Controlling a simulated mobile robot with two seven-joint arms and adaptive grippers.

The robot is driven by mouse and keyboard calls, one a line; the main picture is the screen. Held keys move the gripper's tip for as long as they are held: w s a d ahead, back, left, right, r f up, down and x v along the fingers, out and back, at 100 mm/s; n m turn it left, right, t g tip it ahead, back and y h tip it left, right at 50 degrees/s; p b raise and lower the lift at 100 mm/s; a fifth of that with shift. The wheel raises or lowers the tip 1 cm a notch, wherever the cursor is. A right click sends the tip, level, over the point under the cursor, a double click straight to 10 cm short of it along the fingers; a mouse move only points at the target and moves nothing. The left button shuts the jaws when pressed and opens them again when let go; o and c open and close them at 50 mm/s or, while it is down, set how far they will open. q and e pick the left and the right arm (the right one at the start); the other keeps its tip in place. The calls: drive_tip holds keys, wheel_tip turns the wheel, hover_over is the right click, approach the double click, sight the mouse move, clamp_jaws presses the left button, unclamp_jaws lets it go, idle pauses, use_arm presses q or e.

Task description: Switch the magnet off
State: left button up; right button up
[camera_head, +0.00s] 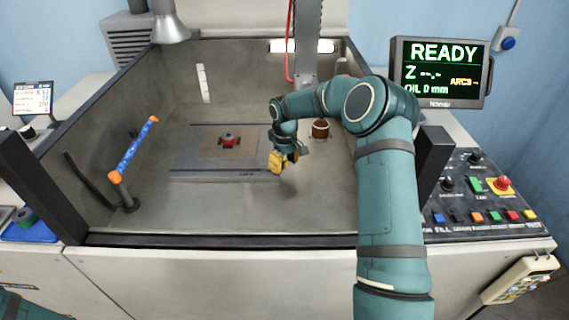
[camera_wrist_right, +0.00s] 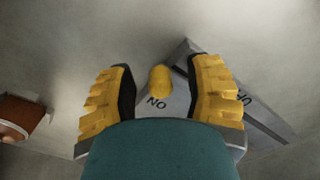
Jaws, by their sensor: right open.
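The magnet is a flat grey plate (camera_head: 190,160) on the tank floor, with a grid-marked top and a small red part (camera_head: 229,141) on it. My right gripper (camera_head: 281,162) is at the plate's right end, pointing down. In the right wrist view my right gripper (camera_wrist_right: 163,72) is open, with its yellow fingers on either side of a rounded yellow lever (camera_wrist_right: 160,80). Dark lettering that looks like ON, upside down, is beside the lever on the grey metal (camera_wrist_right: 178,92). I cannot tell whether the fingers touch the lever. My left gripper is out of view.
A blue tube with orange ends (camera_head: 136,148) stands at the tank's left. A brown cylinder (camera_head: 320,129) stands behind my right gripper. A button panel (camera_head: 480,205) and a READY screen (camera_head: 440,72) are at right.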

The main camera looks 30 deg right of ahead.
clamp_jaws()
